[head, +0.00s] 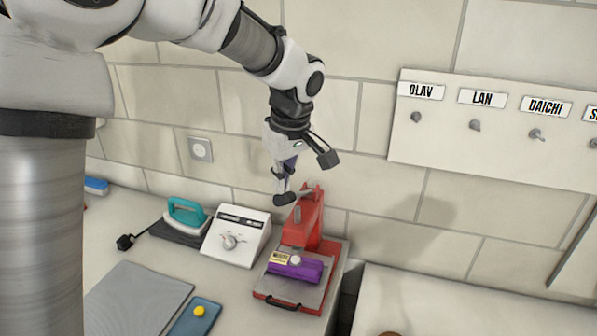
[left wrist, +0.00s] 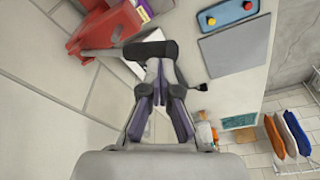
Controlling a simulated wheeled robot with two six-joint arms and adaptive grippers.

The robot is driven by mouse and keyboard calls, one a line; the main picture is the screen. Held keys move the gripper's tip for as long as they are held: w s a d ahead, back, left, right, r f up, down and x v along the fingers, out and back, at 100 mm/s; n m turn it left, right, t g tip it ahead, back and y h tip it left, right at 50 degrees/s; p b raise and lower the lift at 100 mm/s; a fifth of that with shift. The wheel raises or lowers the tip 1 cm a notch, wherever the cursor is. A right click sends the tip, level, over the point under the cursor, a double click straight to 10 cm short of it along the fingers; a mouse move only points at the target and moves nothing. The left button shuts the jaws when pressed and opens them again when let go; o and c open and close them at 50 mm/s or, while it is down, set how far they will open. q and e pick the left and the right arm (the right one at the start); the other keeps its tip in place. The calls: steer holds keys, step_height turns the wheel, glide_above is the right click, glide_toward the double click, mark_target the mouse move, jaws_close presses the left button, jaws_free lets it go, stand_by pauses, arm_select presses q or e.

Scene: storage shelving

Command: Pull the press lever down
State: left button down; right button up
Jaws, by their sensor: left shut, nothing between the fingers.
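The red press (head: 308,222) stands at the right end of the counter. Its lever (head: 285,198) is raised and ends in a dark grip. In the left wrist view the dark lever grip (left wrist: 150,50) lies just beyond my fingertips, and part of the red press (left wrist: 100,32) shows at the upper left. My left gripper (head: 284,186) points down from above at the grip. Its fingers (left wrist: 159,70) are shut with nothing between them. They are at or very near the grip; I cannot tell whether they touch it. My right gripper is not in view.
A purple item (head: 295,267) with a yellow label lies on the press base. A white dial box (head: 236,237) and a teal iron (head: 186,214) stand to the left. A name board with hooks (head: 490,135) hangs on the wall. The air left of the press is free.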

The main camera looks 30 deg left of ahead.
arm_select(q)
step_height(320, 180, up, 8)
steer(key=p, duration=0.6)
steer(key=shift+f, duration=0.1)
